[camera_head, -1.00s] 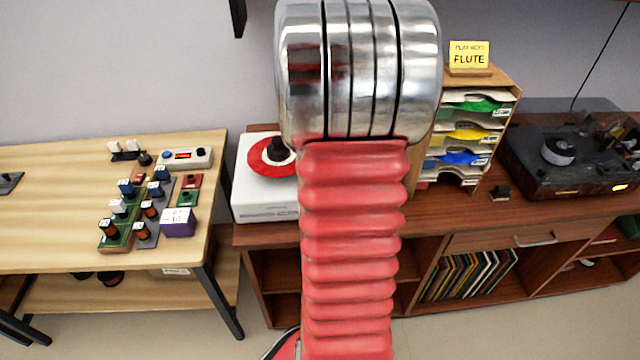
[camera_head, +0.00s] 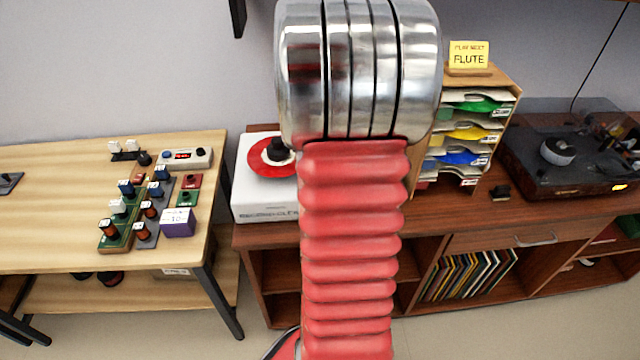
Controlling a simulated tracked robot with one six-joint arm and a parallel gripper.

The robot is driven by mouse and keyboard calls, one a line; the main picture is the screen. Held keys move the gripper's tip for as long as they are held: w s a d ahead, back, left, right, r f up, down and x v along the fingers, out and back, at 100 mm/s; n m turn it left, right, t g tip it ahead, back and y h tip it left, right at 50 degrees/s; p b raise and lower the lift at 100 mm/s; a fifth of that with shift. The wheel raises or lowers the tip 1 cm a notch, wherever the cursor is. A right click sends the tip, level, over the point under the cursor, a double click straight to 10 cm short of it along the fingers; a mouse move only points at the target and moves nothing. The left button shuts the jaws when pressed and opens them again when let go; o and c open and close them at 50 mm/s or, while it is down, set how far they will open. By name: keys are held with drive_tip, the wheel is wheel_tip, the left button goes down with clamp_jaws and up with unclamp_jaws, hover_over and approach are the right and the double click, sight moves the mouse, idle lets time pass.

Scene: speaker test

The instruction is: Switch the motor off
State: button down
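No part in view is clearly marked as the motor. A dark record player (camera_head: 540,180) stands on the right of the brown cabinet, with a round silver-topped part (camera_head: 558,149) on it and a small lit yellow-orange spot (camera_head: 619,188) on its front. Whether that spot is a switch I cannot tell. A small black block (camera_head: 500,192) sits on the cabinet just left of the player. My red ribbed arm and its metal joint fill the middle of the view. My gripper is out of view, and my arm hides part of the cabinet.
A white box (camera_head: 262,211) with a red disc (camera_head: 266,160) stands left of my arm. A rack of coloured sleeves (camera_head: 468,134) stands right of it, under a yellow "FLUTE" sign (camera_head: 469,54). A wooden table (camera_head: 50,200) at left holds several small knobbed modules and a grey box with a red display (camera_head: 185,156).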

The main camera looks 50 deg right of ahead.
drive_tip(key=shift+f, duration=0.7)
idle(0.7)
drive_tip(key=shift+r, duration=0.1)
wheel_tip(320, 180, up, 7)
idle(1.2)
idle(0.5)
